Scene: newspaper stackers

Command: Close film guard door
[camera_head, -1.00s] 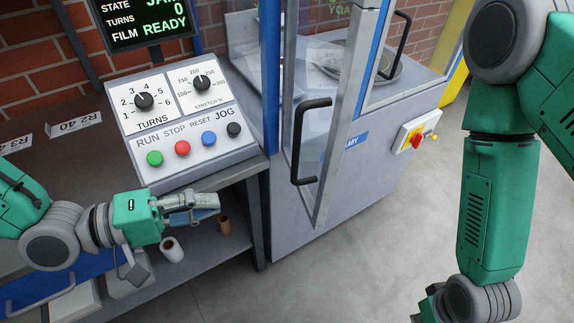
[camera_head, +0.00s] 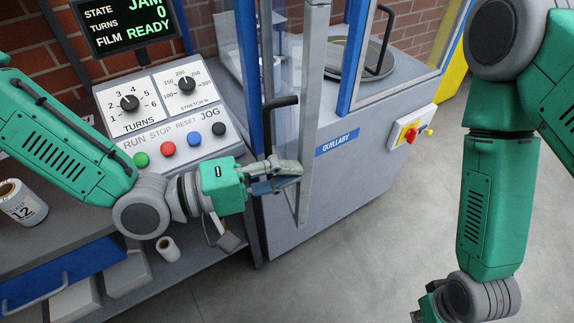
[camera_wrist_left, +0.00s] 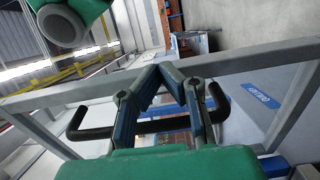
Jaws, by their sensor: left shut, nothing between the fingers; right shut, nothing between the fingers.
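The film guard door (camera_head: 313,85) is a clear panel in a grey metal frame, standing ajar at the front of the machine. Its black handle (camera_head: 281,103) is partly hidden behind my left gripper (camera_head: 297,170). That gripper is shut and empty, with its tips at the door's frame edge; whether they touch it is unclear. In the left wrist view, the shut fingertips (camera_wrist_left: 166,68) meet in front of the frame bar (camera_wrist_left: 255,58), and the handle (camera_wrist_left: 82,130) runs behind the fingers. My right arm hangs at the right; its fingers are outside the picture.
A control console (camera_head: 180,115) with dials and coloured buttons stands on a bench at the left, below a screen (camera_head: 125,22). The machine (camera_head: 350,165) carries a red and yellow switch (camera_head: 411,134). The floor (camera_head: 390,240) in front is clear.

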